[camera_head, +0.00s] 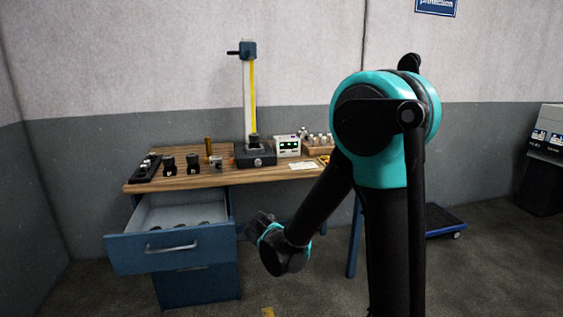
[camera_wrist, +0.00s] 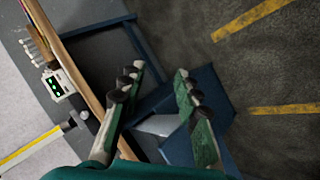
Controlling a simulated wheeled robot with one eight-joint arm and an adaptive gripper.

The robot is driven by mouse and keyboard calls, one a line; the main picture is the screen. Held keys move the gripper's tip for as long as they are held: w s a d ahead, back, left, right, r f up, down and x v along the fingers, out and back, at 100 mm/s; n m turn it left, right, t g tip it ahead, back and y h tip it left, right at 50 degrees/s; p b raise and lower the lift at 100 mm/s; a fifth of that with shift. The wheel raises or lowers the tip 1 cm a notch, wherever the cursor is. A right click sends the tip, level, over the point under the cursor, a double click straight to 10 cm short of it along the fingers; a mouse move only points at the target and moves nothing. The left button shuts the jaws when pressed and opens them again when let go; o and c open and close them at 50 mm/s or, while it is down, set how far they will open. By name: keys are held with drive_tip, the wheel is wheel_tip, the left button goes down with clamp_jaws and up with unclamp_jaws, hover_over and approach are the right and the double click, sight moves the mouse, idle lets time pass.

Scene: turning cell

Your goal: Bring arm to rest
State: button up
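My gripper (camera_wrist: 157,80) is open in the wrist view, with its two fingers apart and nothing between them. In the head view my gripper (camera_head: 262,222) is in front of the workbench, below the tabletop level, right of the open drawer. The arm is bent, and its teal and black links cover the bench's right end in the head view.
A wooden-topped workbench (camera_head: 222,178) carries a height gauge (camera_head: 248,110), a small display box (camera_head: 287,146) and several small parts. Its blue drawer (camera_head: 172,249) is pulled out on the left. A blue platform cart (camera_head: 445,221) stands at right. Bare floor (camera_head: 497,270) lies right.

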drive_tip(key=s+d+m+g, duration=0.4)
drive_tip(key=s+d, duration=0.5)
drive_tip(key=d, duration=0.6)
drive_tip(key=s+d+f+m+y, duration=0.1)
drive_tip(key=s+d+m, duration=0.1)
drive_tip(key=s, duration=0.4)
drive_tip(key=s+d+f+m+y, duration=0.1)
drive_tip(key=s+d+f+m, duration=0.1)
drive_tip(key=s+m, duration=0.2)
drive_tip(key=shift+s+d+f+g, duration=0.15)
drive_tip(key=shift+s+d+g, duration=0.2)
drive_tip(key=shift+s, duration=0.8)
